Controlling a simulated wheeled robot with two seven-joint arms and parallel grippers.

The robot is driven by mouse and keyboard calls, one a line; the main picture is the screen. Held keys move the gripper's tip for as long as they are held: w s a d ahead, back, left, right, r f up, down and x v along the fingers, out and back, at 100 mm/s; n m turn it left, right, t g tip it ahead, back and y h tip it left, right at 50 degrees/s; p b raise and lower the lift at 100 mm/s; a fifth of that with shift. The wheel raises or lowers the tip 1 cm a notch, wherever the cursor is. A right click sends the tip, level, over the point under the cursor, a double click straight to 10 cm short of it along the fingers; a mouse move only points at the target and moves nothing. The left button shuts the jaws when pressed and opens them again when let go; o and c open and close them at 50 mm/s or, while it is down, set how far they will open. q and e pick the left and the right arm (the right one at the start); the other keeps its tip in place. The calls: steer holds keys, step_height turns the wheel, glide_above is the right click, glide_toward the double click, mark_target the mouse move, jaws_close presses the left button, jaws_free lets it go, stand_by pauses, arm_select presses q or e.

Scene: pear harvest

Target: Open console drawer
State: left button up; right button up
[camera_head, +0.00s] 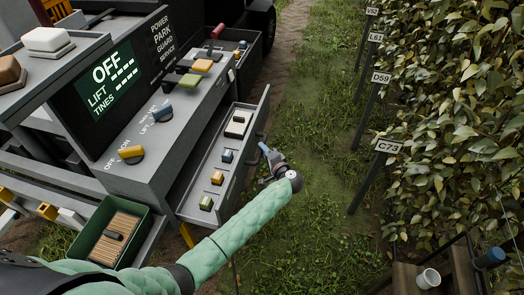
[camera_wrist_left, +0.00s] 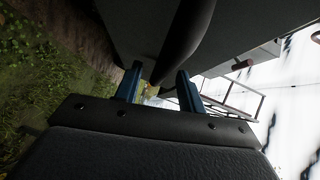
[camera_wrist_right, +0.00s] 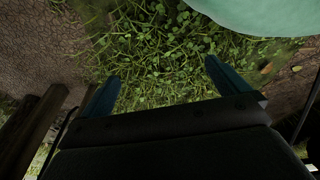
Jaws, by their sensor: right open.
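The console drawer (camera_head: 228,172) is out from the grey console (camera_head: 135,170), and its inside shows from above. A cream block and several small blue and yellow ones lie in it. My left gripper (camera_head: 264,150) is at the outer front of the drawer, at the handle (camera_head: 262,136). In the left wrist view its blue fingers (camera_wrist_left: 158,78) stand part-way apart with a dark rounded bar (camera_wrist_left: 187,40) between them; the exact contact is partly hidden. My right gripper (camera_wrist_right: 160,85) shows only in its wrist view, open and empty over grass.
Knobs and an OFF display (camera_head: 110,75) are on the console. A green tray (camera_head: 140,222) is at lower left. Signposts such as C73 (camera_head: 387,147) and a leafy hedge (camera_head: 470,130) line the right. Grass between is clear.

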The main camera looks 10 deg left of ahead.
arm_select(q)
steer(key=shift+b+v, duration=0.9)
steer(key=shift+v, duration=1.8)
arm_select(e)
steer(key=shift+w+a+r, duration=0.25)
steer(key=shift+w+r, duration=0.15)
steer(key=shift+r, duration=0.3)
steer(key=shift+w+a+r, duration=0.2)
steer(key=shift+w+r, duration=0.15)
steer(key=shift+r, duration=0.3)
steer(key=shift+w+a+r, duration=0.25)
steer(key=shift+w+r, duration=0.15)
steer(key=shift+r, duration=0.3)
